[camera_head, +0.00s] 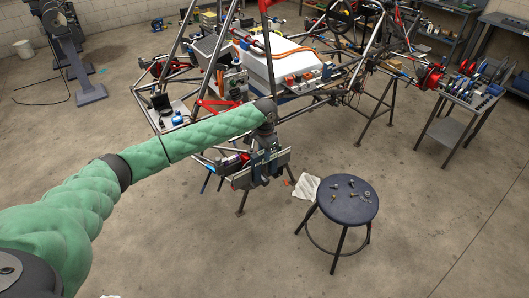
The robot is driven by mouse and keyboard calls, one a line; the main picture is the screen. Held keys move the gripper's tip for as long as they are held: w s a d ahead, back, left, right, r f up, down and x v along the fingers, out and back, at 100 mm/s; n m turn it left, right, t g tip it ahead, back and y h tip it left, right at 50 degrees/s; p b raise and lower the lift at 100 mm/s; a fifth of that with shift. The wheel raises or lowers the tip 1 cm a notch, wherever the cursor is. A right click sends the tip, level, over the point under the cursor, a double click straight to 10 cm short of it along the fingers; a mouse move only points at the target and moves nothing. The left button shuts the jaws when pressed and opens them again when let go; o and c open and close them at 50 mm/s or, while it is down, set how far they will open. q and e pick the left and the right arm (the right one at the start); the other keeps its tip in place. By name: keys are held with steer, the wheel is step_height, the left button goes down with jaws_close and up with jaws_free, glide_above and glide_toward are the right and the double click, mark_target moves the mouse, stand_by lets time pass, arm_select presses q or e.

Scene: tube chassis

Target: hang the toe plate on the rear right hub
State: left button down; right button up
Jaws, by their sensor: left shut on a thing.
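My left gripper (263,170) reaches in on a green-sleeved arm and hangs pointing down beside the near end of the tube chassis (318,98). It is shut on a grey flat plate, which I take as the toe plate (240,181); the plate's edges show on both sides of the fingers. Dark parts with red and blue-violet bits (229,163) sit just left of and behind the gripper, partly covered; the rear right hub may be among them, but I cannot tell. Whether the plate touches them is unclear. My right gripper is not in view.
A round dark stool (348,207) with small hardware on top stands right of the gripper. A white cloth (306,187) lies beside it. A cart (462,97) with tools stands at right, near a red hub (431,77).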

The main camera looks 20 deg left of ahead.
mark_target(264, 162)
arm_select(q)
steer(key=shift+f, duration=0.9)
steer(key=shift+f, duration=0.35)
steer(key=shift+f, duration=0.95)
steer(key=shift+p, duration=1.1)
stand_by(1.4)
steer(key=shift+f, duration=0.2)
stand_by(0.5)
steer(key=shift+f, duration=0.35)
steer(key=shift+f+b, duration=0.55)
steer(key=shift+f, duration=1.25)
steer(key=c, duration=1.1)
jaws_free()
